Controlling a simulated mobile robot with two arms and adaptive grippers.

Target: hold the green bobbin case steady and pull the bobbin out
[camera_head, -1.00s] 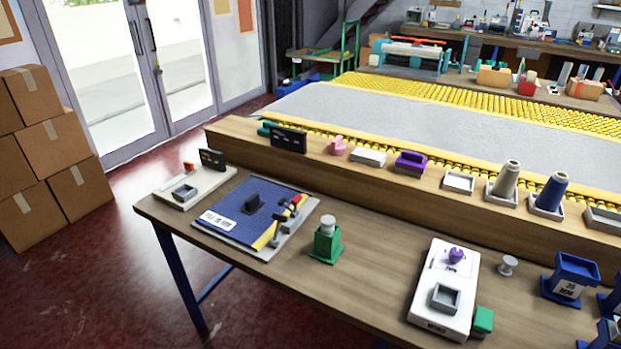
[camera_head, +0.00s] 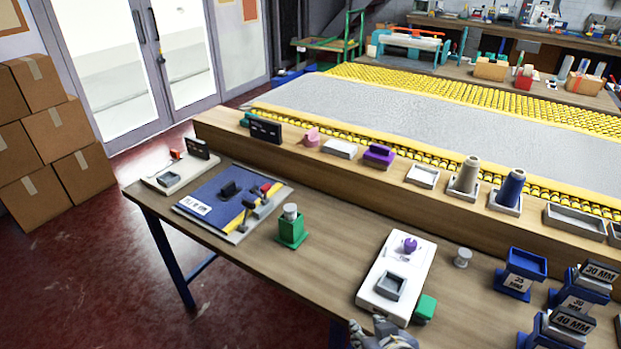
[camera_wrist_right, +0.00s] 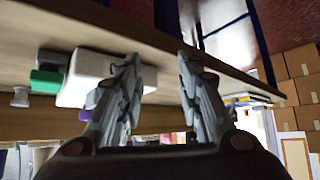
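The green bobbin case (camera_head: 291,233) stands upright on the wooden table, with a pale grey bobbin (camera_head: 290,211) sitting in its top. My right gripper (camera_head: 382,338) shows only partly at the bottom edge of the head view, in front of the white machine and well to the right of and nearer than the case. In the right wrist view my right gripper (camera_wrist_right: 158,62) has its two fingers apart with nothing between them. I cannot make out the green case in that view. My left gripper is not in view.
A white machine (camera_head: 408,268) with a purple knob and a green block (camera_head: 424,308) stand right of the case. A small grey spool (camera_head: 462,257) and blue stands (camera_head: 522,271) are farther right. A blue pad (camera_head: 213,200) lies left. Bare tabletop lies between case and machine.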

